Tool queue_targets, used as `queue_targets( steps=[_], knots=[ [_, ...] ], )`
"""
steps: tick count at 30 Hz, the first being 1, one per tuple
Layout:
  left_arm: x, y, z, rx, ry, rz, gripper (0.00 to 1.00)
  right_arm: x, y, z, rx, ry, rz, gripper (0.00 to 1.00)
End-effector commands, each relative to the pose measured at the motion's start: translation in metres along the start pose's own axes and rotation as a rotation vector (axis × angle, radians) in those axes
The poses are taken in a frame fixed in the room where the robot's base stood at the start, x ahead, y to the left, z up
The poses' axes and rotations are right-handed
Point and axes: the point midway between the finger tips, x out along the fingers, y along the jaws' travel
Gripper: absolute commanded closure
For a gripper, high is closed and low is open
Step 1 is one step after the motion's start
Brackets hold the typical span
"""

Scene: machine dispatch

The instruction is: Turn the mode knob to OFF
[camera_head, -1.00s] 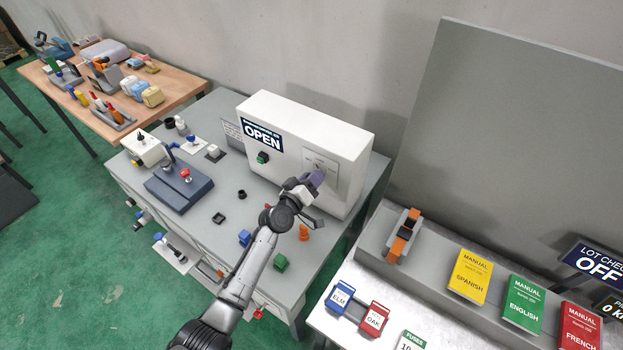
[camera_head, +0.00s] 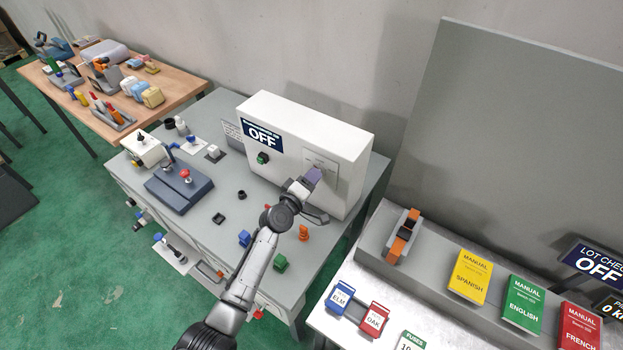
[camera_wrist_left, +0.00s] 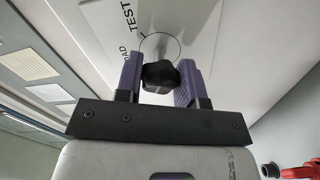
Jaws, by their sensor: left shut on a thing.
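The white control box (camera_head: 285,125) stands at the back of the grey bench, and its blue display (camera_head: 262,136) reads OFF. A light plate (camera_head: 325,158) on the right of its front face carries the mode knob, hidden by my gripper in the head view. In the left wrist view the black knob (camera_wrist_left: 160,78) sits between the purple fingers, in front of a marked dial circle with the word TEST visible. My left gripper (camera_head: 314,177) is shut on the knob. My right gripper is not in view.
A green button (camera_head: 263,158) sits on the box's left front. A blue fixture (camera_head: 180,188) with a red knob, an orange piece (camera_head: 304,232) and a green block (camera_head: 280,263) stand on the bench. A tall grey panel (camera_head: 500,150) rises at the right.

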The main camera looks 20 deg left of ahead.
Motion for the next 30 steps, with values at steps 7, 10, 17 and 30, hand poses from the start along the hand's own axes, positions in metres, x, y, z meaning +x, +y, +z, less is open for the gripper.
queue_targets(
  steps=[7, 10, 17, 30],
  knots=[
    [0.0, 0.001, 0.0, -0.004, 0.001, 0.001, 0.88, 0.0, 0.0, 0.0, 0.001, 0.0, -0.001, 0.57],
    [0.0, 0.001, 0.0, -0.004, 0.001, 0.001, 0.63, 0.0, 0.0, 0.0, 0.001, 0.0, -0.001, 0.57],
    [0.0, 0.0, 0.0, -0.003, 0.0, 0.001, 0.41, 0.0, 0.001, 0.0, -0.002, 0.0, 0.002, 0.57],
    [-0.013, 0.0, 0.0, -0.003, 0.0, 0.0, 0.39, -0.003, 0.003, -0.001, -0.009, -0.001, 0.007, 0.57]
  ],
)
